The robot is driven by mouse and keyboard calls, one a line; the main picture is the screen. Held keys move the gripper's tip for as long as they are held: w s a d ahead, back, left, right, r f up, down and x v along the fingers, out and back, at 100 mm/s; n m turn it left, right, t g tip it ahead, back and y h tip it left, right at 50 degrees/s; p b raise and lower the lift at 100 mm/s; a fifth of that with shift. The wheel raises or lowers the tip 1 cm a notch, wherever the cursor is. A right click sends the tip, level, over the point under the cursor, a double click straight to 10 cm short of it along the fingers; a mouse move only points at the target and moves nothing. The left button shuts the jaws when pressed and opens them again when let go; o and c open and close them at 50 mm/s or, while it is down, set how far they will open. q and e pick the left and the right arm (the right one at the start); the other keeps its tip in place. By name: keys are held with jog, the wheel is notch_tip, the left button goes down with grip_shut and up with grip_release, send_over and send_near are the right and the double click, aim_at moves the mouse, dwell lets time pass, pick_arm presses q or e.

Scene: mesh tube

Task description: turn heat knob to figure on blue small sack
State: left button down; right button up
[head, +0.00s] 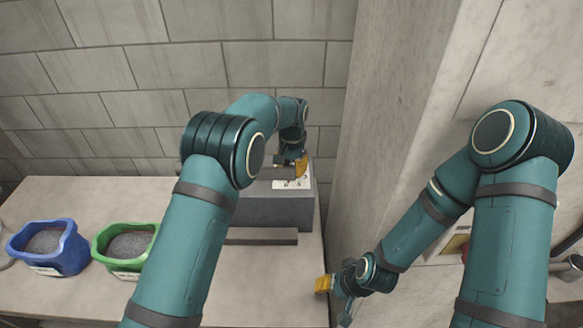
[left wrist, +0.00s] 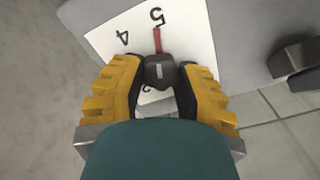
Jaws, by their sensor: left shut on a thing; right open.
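The heat knob (left wrist: 160,72) is dark, with a red pointer (left wrist: 157,40). It sits on a white dial plate (left wrist: 192,35) marked 4 and 5, with another figure partly hidden. The pointer points at the 5. My left gripper (left wrist: 161,85) is shut on the knob, one yellow-padded finger on each side; in the head view it is over the dial plate (head: 284,184). The blue small sack (head: 70,250) stands at the left; its white label (head: 46,271) is too small to read. My right gripper (head: 333,299) is open and empty, low at the counter's right edge.
A green sack (head: 98,248) stands beside the blue one, partly behind my left arm. The dial is on a grey box (head: 280,212) near the back wall. A stone pillar (head: 385,120) rises right of the counter (head: 285,290). The counter's front is partly clear.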

pick_arm(q)
jog(key=shift+m, duration=0.3)
dwell(0.4)
jog(key=c, duration=0.6)
grip_release()
jog(key=shift+w+d, duration=0.1)
notch_tip(320, 180, up, 12)
jog(key=shift+f, duration=0.1)
